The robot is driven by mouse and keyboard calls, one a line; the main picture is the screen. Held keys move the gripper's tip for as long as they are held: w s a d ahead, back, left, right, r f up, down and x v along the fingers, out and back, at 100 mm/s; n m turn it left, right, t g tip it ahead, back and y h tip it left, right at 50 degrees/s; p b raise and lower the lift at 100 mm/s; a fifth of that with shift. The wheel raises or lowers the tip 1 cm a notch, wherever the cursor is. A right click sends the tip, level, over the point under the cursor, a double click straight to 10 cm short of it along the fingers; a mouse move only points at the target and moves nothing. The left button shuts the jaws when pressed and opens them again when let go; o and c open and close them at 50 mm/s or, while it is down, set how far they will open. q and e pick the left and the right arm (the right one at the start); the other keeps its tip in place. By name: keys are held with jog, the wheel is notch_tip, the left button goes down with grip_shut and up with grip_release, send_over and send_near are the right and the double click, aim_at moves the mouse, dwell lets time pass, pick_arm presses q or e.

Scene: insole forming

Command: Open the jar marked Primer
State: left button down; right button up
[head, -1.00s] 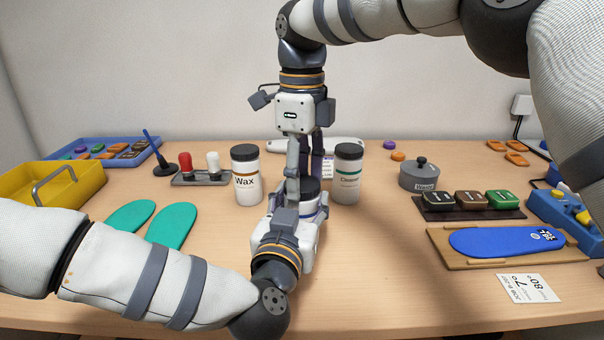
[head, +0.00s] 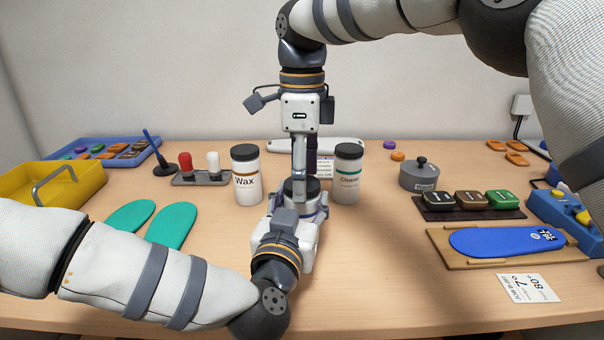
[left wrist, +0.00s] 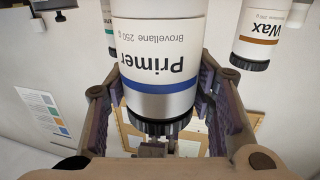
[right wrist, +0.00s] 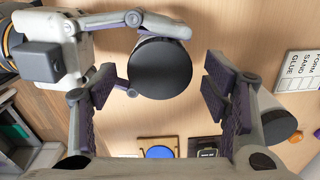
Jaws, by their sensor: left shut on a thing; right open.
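The Primer jar (left wrist: 160,55) is white with a blue band and a black ribbed lid; its label faces the left wrist camera. In the head view, its lid (head: 313,187) shows behind my grippers and its body is mostly hidden. My left gripper (head: 300,209) is shut around the jar's body from the near side. My right gripper (head: 300,186) points down over the jar. In the right wrist view, the round black lid (right wrist: 160,68) lies between the open fingers of my right gripper (right wrist: 160,88), with a gap visible on the right side.
The Wax jar (head: 247,180) stands close on the left and a similar jar with a green band (head: 347,175) on the right. Green insoles (head: 172,226) lie left. A blue insole on a board (head: 508,240) lies right. The front middle table is clear.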

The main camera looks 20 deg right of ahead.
notch_tip(320, 180, up, 4)
jog(key=shift+r, duration=0.15)
notch_tip(320, 180, up, 3)
jog(key=m, duration=0.2)
jog(key=shift+d+m, duration=0.1)
jog(key=shift+m, duration=0.3)
jog(key=shift+c, duration=0.4)
jog(key=shift+r+m, duration=0.15)
jog(key=shift+m, duration=0.15)
notch_tip(320, 180, down, 8)
jog(key=shift+r, duration=0.15)
jog(key=c, duration=1.2)
jog(key=n, duration=0.3)
jog(key=o, duration=1.3)
